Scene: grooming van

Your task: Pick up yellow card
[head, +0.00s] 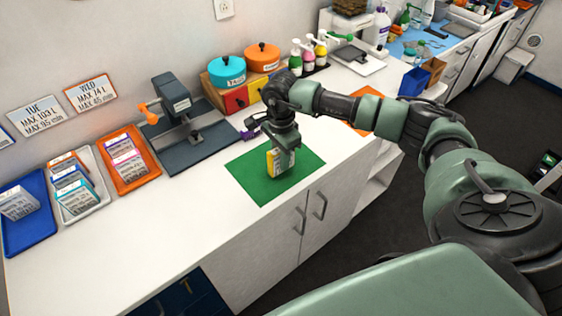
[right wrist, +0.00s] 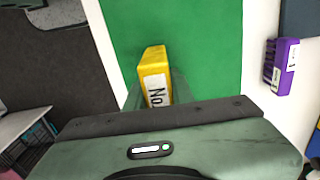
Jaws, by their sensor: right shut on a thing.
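The yellow card (head: 273,161) is a small block with a white label, upright over the green mat (head: 243,176) on the counter. My right gripper (head: 281,160) points down and is shut on it. The right wrist view shows the yellow card (right wrist: 154,72) between the fingers, with part of its lettering visible and the rest hidden by the gripper. I cannot tell whether the card touches the mat. My left gripper is not in view.
A purple block (right wrist: 282,66) lies right of the mat in the right wrist view. A dark press (head: 185,122), an orange tray (head: 119,184), a grey tray (head: 98,209) and a blue tray (head: 42,238) stand left. The counter (head: 150,252) in front is clear.

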